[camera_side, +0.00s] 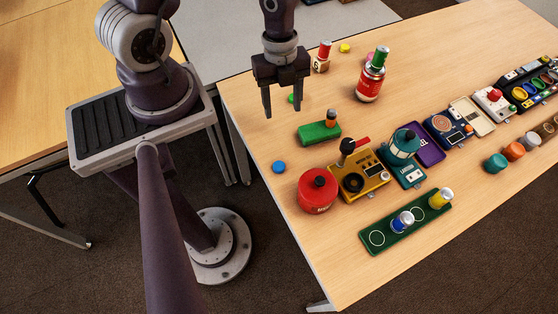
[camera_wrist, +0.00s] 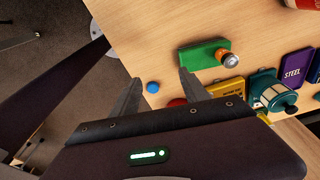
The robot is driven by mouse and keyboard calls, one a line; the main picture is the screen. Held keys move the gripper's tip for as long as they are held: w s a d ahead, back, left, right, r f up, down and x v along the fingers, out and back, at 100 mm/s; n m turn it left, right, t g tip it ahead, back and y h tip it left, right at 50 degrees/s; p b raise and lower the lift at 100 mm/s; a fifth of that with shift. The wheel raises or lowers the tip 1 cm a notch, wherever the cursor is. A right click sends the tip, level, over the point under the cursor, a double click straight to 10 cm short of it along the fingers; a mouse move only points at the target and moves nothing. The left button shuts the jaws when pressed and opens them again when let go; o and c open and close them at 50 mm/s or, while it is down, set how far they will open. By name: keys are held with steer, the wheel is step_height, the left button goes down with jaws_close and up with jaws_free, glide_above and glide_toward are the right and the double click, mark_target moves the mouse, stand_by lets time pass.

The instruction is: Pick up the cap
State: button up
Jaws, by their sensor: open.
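Small round flat pieces that look like caps lie on the table: a blue one (camera_side: 278,167) near the left edge, a yellow one (camera_side: 344,47) at the back, and a green one (camera_side: 291,98) partly hidden behind a finger. A pink one (camera_side: 368,57) shows partly behind the red can. I cannot tell which is the cap meant. My gripper (camera_side: 282,112) is open and empty, above the table's left side. In the wrist view the blue cap (camera_wrist: 153,87) appears between the fingertips of my gripper (camera_wrist: 159,77), apart from them.
A red can (camera_side: 371,82) stands farther back.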

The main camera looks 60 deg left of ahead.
mark_target(279, 164)
steer(key=s+d+f+m+h, duration=0.1)
steer(key=s+d+f, duration=0.1)
steer(key=s+d+f+m+g+h, duration=0.1)
steer(key=d+f, duration=0.1)
steer(key=shift+s+d+m, duration=0.3)
steer(key=shift+s, duration=0.1)
steer(key=x, duration=0.6)
steer(key=shift+d+f, duration=0.2)
steer(key=shift+f, duration=0.05)
jaws_close()
